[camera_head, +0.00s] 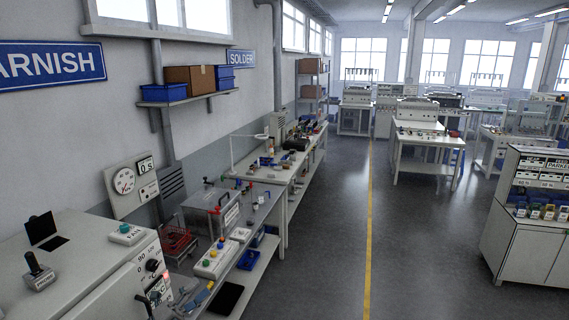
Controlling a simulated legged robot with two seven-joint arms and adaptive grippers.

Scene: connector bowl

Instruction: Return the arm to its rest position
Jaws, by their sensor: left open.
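My right gripper is not in view. I cannot pick out a connector bowl for certain.
A grey machine (85,262) with a joystick fills the lower left. The near bench (262,212) carries a white box with coloured buttons (216,258) and a blue bin (249,260). A wall shelf (188,97) holds boxes. The floor around the yellow line (369,220) is clear.

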